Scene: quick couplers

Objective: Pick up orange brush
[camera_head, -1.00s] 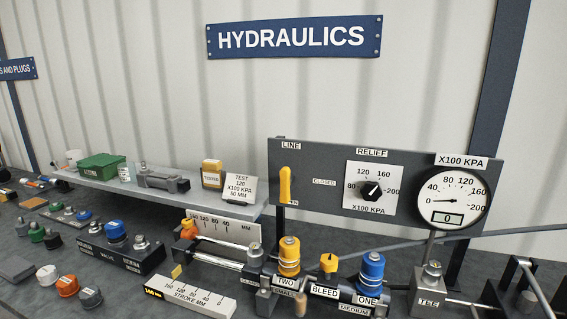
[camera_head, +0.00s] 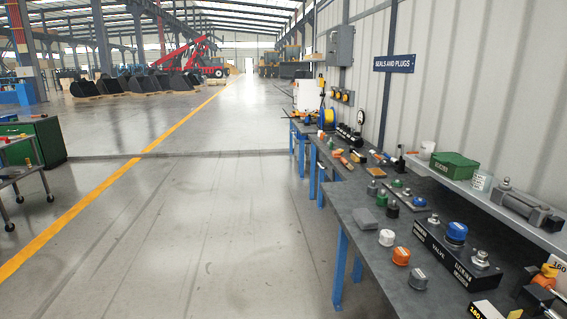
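I cannot make out the orange brush for sure. Small orange and tan items lie along the workbench (camera_head: 357,222): one orange piece (camera_head: 338,152) toward the far part, and a flat tan-orange block (camera_head: 376,171) nearer. They are too small to tell whether either is a brush. My gripper is not in view.
An orange cap (camera_head: 401,256), a white cap (camera_head: 387,238) and a grey cap (camera_head: 418,279) stand near the bench's front edge. A valve block with a blue cap (camera_head: 457,232) is behind them. A green box (camera_head: 454,166) sits on the shelf. The floor (camera_head: 190,225) left of the bench is clear.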

